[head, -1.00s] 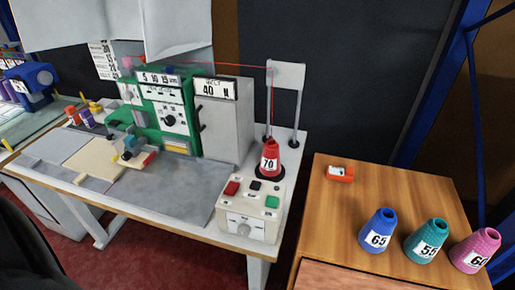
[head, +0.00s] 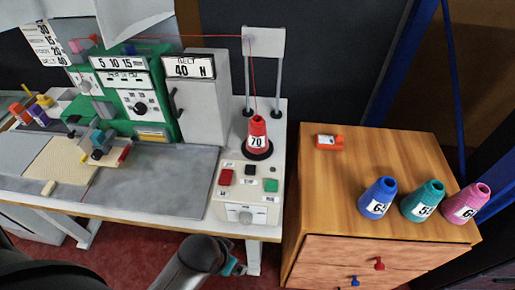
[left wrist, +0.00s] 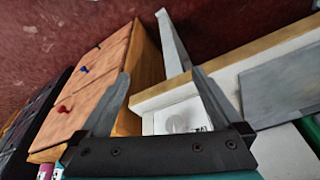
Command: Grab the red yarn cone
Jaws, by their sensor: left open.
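The red yarn cone (head: 257,128), labelled 70, stands upright on a round black base at the right rear of the sewing table. Its red thread runs up to a white thread stand (head: 265,43) and then left to the green machine. My left gripper (head: 237,267) is low at the bottom of the head view, below and in front of the table edge, apart from the cone. In the left wrist view its two fingers (left wrist: 162,75) are spread with nothing held. The cone does not show there. My right gripper is out of view.
A control box (head: 243,195) with coloured buttons stands in front of the cone; a grey machine head (head: 195,108) stands to its left. The wooden cabinet (head: 350,165) at right carries blue (head: 378,197), teal (head: 422,201) and pink (head: 466,203) cones and an orange-white item (head: 330,141).

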